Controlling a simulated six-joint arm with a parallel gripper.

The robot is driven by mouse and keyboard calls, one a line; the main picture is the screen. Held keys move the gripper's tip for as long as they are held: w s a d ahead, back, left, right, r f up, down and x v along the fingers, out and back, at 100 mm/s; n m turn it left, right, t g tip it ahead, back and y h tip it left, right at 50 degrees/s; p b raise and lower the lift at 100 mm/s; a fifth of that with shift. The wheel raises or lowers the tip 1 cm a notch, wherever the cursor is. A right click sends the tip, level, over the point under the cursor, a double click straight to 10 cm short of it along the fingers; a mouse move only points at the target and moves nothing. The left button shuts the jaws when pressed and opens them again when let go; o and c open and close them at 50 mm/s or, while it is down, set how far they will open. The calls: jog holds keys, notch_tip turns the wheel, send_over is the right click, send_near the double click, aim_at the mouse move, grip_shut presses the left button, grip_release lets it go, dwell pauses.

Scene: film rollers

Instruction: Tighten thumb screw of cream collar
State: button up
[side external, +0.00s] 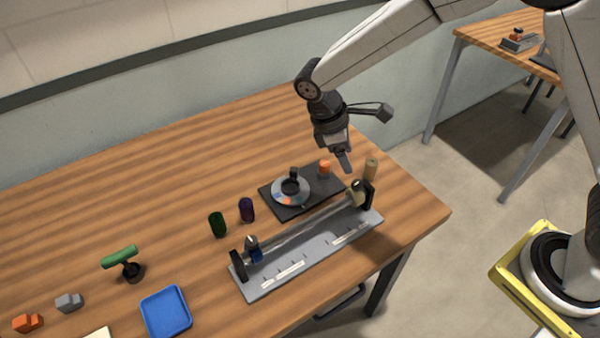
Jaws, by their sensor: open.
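A cream collar (357,193) sits on the rod (310,222) near its right end, next to the dark right end bracket (369,196). A small dark part shows at the top of the collar; I cannot make out the thumb screw or whether it is tight. My gripper (345,163) is open and empty, pointing down above and slightly left of the cream collar, apart from it.
The rod's grey base plate (290,276) lies near the table's front edge. A tan cylinder (371,168) stands behind the right bracket. A blue tray (166,311) is front left.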

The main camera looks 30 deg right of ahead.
aim_at(357, 183)
jog(key=shift+a, duration=0.1)
jog(key=shift+x, duration=3.95)
grip_shut()
